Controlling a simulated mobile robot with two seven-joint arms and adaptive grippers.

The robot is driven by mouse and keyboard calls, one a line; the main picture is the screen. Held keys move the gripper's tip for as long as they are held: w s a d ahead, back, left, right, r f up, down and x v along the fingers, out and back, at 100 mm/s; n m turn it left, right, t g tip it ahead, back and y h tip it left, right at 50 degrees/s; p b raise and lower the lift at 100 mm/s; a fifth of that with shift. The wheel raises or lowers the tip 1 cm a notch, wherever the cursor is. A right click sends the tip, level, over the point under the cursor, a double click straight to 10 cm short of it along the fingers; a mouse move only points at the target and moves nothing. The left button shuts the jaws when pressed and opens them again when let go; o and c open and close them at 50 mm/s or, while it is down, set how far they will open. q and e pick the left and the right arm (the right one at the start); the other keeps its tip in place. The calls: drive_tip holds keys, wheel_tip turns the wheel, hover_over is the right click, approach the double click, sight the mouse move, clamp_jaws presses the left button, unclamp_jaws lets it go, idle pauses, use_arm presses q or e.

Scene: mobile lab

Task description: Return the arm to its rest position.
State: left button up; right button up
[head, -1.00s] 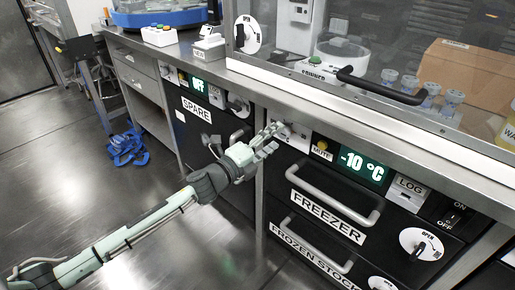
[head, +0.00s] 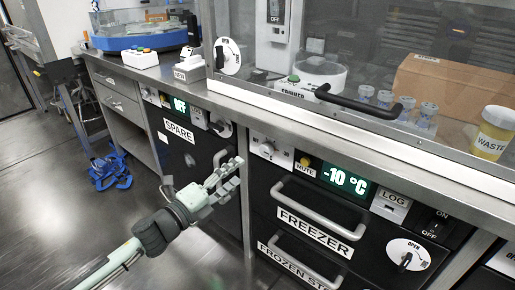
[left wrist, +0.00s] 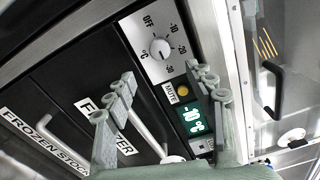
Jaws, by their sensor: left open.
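My left arm comes in from the lower left in the head view. My right gripper is in neither view.
The freezer drawer handle (head: 318,212) sticks out to the right of the gripper. The steel counter edge (head: 300,118) runs above it. A blue strap bundle (head: 110,171) lies on the floor at left. The floor in front of the cabinets is otherwise open.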

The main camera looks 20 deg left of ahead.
use_arm(q)
drive_tip(key=s+a+f+n+g+y+p, duration=0.1)
drive_tip(key=s+a+f+n+g+y, duration=0.3)
drive_tip(key=f+n, duration=0.4)
drive_tip(key=s+a+f+n+g+y, duration=0.25)
drive_tip(key=s+f+n+y, duration=0.25)
drive_tip(key=f+n, duration=0.3)
drive_tip(key=s+d+f+n+g, duration=0.1)
drive_tip(key=s+f+n+g, duration=0.2)
drive_tip(key=s, duration=0.5)
drive_tip(key=s+d+f+n+g+h+p, duration=0.1)
drive_tip(key=s+d+f+n+g, duration=0.1)
drive_tip(key=s+f, duration=0.4)
drive_tip(key=shift+s+d+f+n+g, duration=0.3)
drive_tip(key=shift+s+n+g, duration=0.6)
drive_tip(key=shift+g, duration=0.35)
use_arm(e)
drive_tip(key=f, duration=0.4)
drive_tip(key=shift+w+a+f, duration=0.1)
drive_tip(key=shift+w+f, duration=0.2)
